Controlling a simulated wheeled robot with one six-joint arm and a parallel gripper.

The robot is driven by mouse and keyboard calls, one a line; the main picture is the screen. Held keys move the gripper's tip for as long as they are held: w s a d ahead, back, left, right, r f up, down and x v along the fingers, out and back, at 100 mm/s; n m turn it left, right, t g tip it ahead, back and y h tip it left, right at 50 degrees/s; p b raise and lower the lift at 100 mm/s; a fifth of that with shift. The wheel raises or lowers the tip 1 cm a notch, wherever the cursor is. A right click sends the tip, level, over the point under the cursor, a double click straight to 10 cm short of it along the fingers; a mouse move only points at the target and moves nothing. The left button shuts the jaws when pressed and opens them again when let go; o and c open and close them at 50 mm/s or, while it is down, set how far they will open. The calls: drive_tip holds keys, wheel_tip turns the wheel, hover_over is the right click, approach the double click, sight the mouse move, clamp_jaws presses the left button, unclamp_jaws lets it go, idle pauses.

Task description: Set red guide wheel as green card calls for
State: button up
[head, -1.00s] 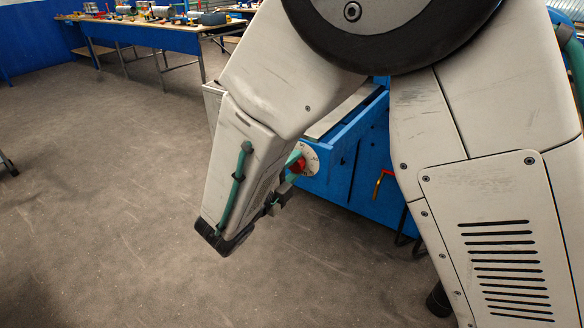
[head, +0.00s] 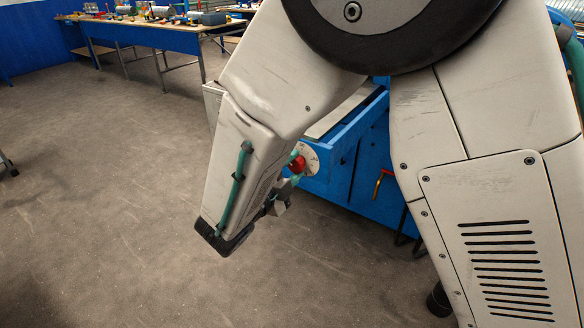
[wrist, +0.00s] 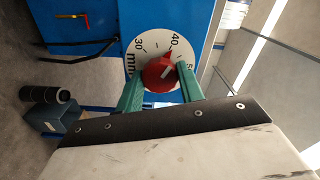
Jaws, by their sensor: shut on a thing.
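The red guide wheel (wrist: 158,72) sits on a white round dial (wrist: 137,64) on the blue machine's face. The dial shows 30, 40, part of a further number, and "mm". The wheel's red pointed tip lies near the 40 mark. My gripper (wrist: 160,76) has its two green fingers on either side of the wheel, shut on it. In the head view the wheel (head: 298,163) and dial (head: 313,158) show beside my wrist, with the gripper partly hidden. I see no green card in either view.
The blue machine (head: 345,170) carries a red-yellow lever (head: 382,183). A blue workbench (head: 150,38) with several items stands far back.

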drive_tip(key=o, duration=1)
drive_tip(key=v, duration=0.7)
drive_tip(key=shift+s+a, duration=0.25)
drive_tip(key=shift+s, duration=0.1)
